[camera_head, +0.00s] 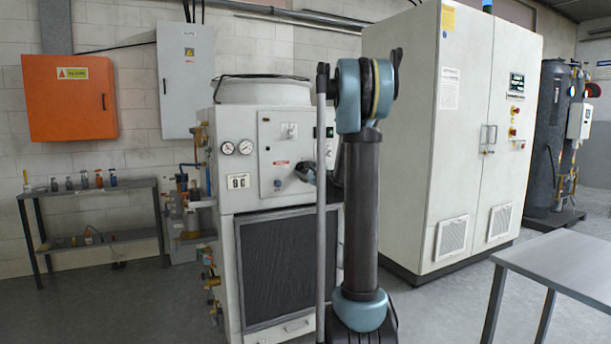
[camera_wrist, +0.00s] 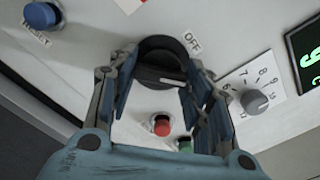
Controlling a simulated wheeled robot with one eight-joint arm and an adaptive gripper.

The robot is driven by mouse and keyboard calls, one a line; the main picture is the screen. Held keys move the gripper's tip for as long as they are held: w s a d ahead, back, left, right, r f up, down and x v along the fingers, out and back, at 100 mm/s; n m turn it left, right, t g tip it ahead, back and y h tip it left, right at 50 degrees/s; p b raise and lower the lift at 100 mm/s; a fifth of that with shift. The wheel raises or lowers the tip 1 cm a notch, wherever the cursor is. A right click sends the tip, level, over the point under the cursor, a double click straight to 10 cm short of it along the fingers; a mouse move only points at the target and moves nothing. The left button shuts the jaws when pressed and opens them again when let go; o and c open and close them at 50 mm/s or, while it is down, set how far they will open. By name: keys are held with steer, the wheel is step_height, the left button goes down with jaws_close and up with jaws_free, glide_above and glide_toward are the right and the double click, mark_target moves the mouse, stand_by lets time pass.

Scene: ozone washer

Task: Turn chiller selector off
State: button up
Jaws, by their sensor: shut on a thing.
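The chiller (camera_head: 285,190) stands in the middle of the head view with a control panel on its upper front. In the wrist view, a black rotary selector (camera_wrist: 160,68) sits on the panel beside a label reading OFF (camera_wrist: 193,42). My gripper (camera_wrist: 163,80) has its two fingers around the selector, shut on it. A pale pointer mark on the selector shows between the fingers. The selector's sides are partly hidden by the fingers. In the head view my gripper (camera_head: 305,172) reaches the panel, and the selector itself is hidden.
In the wrist view, a red button (camera_wrist: 160,125) and a green button (camera_wrist: 184,145) lie close below the selector. A numbered dial (camera_wrist: 255,101) is at right, a blue RESET button (camera_wrist: 41,15) at upper left. A metal table (camera_head: 570,262) stands at lower right in the head view.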

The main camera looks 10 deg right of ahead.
steer(key=n, duration=0.5)
steer(key=shift+n, duration=0.4)
steer(key=shift+s+n, duration=0.1)
steer(key=shift+n, duration=2.2)
steer(key=shift+a+f, duration=0.1)
steer(key=o, duration=1.1)
steer(key=shift+c, duration=0.2)
steer(key=shift+s+d, duration=0.25)
steer(key=shift+s, duration=0.15)
steer(key=v, duration=1.1)
